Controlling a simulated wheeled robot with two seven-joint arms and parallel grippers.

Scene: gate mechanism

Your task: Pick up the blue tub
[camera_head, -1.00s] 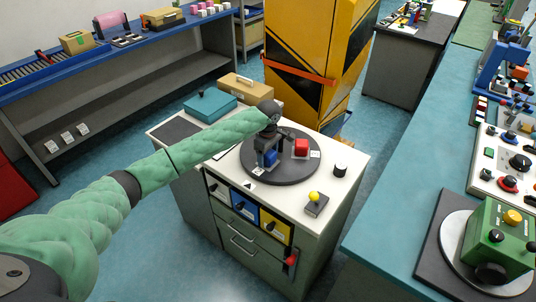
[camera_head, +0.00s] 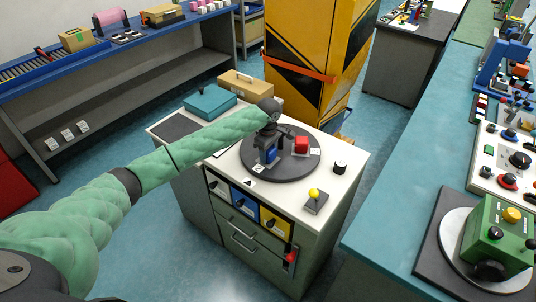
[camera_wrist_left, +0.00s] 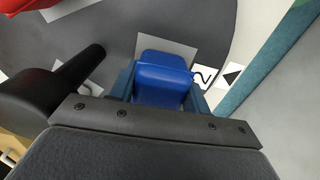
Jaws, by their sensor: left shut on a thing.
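The blue tub (camera_wrist_left: 162,80) sits between the fingers of my left gripper (camera_wrist_left: 160,88) in the left wrist view. The fingers press on its two sides, so the gripper is shut on it. In the head view my left gripper (camera_head: 268,150) points down over the dark round turntable (camera_head: 287,174), and the blue tub (camera_head: 270,154) shows only in part between the fingers. A pale label patch lies on the turntable by the tub. I cannot tell whether the tub's base touches the turntable. My right gripper is not in view.
A teal box (camera_head: 210,102) is at the back left.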

